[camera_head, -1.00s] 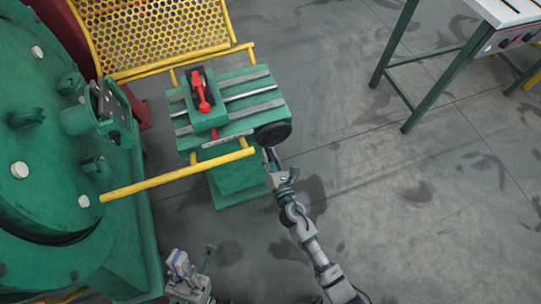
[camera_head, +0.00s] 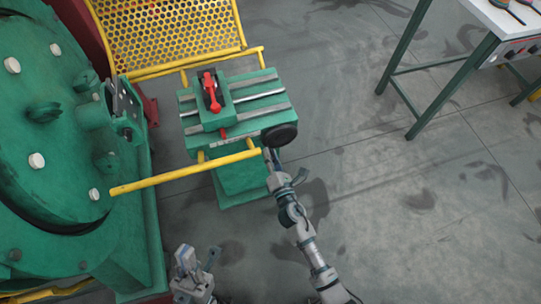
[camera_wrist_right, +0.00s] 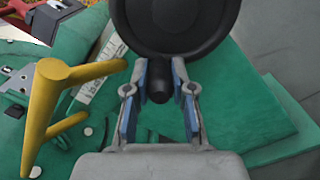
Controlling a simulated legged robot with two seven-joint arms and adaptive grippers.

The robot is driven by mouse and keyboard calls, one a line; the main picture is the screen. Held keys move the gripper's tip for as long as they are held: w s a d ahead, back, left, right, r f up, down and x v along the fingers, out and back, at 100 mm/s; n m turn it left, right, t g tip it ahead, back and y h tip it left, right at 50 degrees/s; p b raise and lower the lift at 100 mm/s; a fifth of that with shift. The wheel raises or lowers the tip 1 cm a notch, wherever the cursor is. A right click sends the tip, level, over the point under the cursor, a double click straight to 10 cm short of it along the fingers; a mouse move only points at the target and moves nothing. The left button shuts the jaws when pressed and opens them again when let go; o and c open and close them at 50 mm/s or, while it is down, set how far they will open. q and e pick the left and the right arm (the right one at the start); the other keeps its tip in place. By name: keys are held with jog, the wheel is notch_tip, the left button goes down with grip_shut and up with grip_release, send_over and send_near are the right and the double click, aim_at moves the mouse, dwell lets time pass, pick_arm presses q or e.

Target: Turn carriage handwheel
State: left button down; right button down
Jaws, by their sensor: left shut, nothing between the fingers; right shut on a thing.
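The black carriage handwheel (camera_head: 280,136) is on the near right side of the green carriage (camera_head: 250,108). It also shows at the top of the right wrist view (camera_wrist_right: 180,25), with its dark handle (camera_wrist_right: 159,88) pointing towards my wrist. My right gripper (camera_head: 268,153) is at the wheel's lower left edge. In the right wrist view its two blue-padded fingers (camera_wrist_right: 159,95) stand on both sides of the handle, shut on it. My left gripper (camera_head: 184,256) is low in the head view, shut and empty, well apart from the carriage.
A yellow rail (camera_head: 185,177) runs left of the handwheel; it is also close to the gripper's left in the wrist view (camera_wrist_right: 52,105). A red part (camera_head: 210,90) sits on the carriage. Large green machinery (camera_head: 60,150) fills the left. A table (camera_head: 500,22) stands upper right. Floor between is clear.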

jog(key=shift+d, duration=0.1)
jog(key=c, duration=1)
grip_release()
jog(key=v, duration=1.2)
